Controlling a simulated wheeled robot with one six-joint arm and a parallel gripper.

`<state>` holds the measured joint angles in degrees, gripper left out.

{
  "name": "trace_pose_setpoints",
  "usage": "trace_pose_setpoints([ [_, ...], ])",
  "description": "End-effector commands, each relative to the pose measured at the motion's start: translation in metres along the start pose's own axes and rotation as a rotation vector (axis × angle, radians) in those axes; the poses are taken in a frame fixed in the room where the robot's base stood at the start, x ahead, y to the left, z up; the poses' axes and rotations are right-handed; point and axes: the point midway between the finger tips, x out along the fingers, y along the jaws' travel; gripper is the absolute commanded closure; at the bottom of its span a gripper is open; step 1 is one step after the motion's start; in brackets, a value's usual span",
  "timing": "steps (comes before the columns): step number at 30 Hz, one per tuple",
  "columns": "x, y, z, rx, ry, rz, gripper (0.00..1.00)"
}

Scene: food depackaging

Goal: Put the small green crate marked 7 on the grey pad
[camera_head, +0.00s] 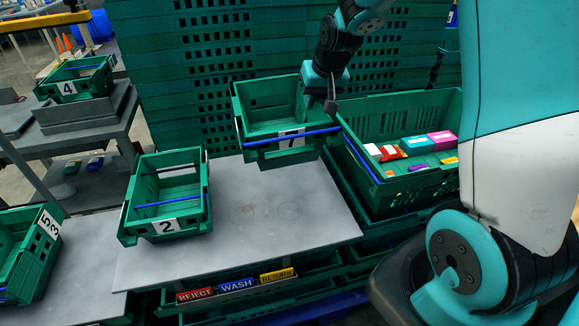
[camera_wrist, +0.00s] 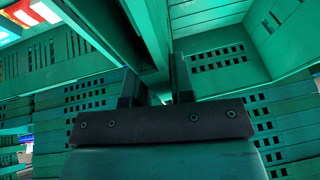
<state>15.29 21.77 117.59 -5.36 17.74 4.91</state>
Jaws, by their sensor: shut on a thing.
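The small green crate marked 7 (camera_head: 262,153) hangs nearly level above the back part of a grey tabletop (camera_head: 290,205), with a blue bar across its front. My gripper (camera_head: 331,98) is shut on its right wall. In the wrist view, my gripper's fingers (camera_wrist: 157,84) straddle a green wall, and a slotted green wall (camera_wrist: 222,58) shows to the right. The crate looks empty, though part of its floor is hidden. I cannot tell whether the grey tabletop is the grey pad; its middle and right are bare.
A green crate marked 2 (camera_head: 166,227) stands on the tabletop's left. A large green crate (camera_head: 432,103) holding several coloured packs is close on the right. Stacked green crates (camera_head: 195,70) wall off the back. REJECT, WASH and RETURN labels (camera_head: 237,286) line the front.

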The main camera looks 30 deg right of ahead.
Motion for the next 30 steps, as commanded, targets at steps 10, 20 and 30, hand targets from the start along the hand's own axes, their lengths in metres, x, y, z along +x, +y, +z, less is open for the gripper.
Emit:
trace_pose_setpoints([
  [10,0.089,0.01,0.038,0.001,-0.007,0.001,1.0],
  [20,0.133,0.013,0.056,-0.002,-0.001,-0.001,1.0],
  [30,0.167,0.017,0.07,-0.003,0.0,-0.001,1.0],
])
